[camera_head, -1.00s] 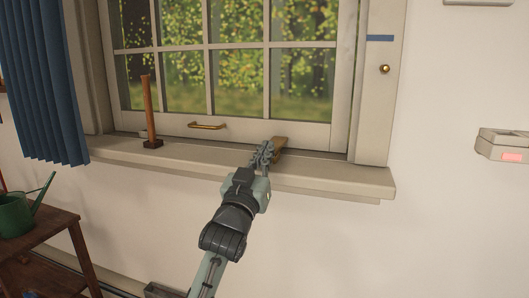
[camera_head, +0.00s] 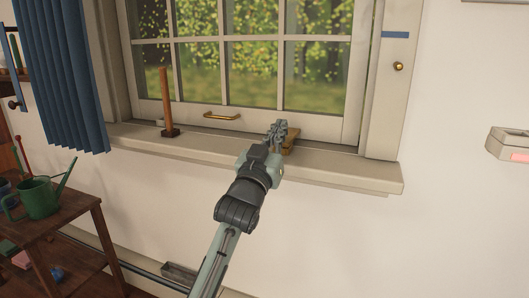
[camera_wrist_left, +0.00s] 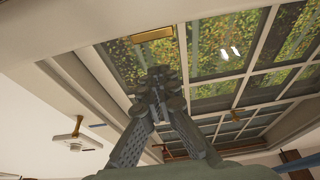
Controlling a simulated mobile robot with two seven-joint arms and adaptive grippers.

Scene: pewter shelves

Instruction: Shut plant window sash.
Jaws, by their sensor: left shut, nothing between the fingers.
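The cream window sash (camera_head: 325,128) has several panes and a brass handle (camera_head: 222,116) on its bottom rail. Its bottom rail is close above the sill (camera_head: 345,168); I cannot tell whether a gap is left. My left gripper (camera_head: 276,129) is shut and empty, right of the handle and in front of the bottom rail. I cannot tell whether it touches the sash. In the left wrist view the shut fingertips (camera_wrist_left: 160,80) are in front of the panes.
A tan block (camera_head: 291,139) sits on the sill, partly behind my left gripper. An upright wooden stick with a dark foot (camera_head: 166,100) stands on the sill at left. A blue curtain (camera_head: 62,75) hangs at left. A green watering can (camera_head: 40,198) stands on a wooden stand.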

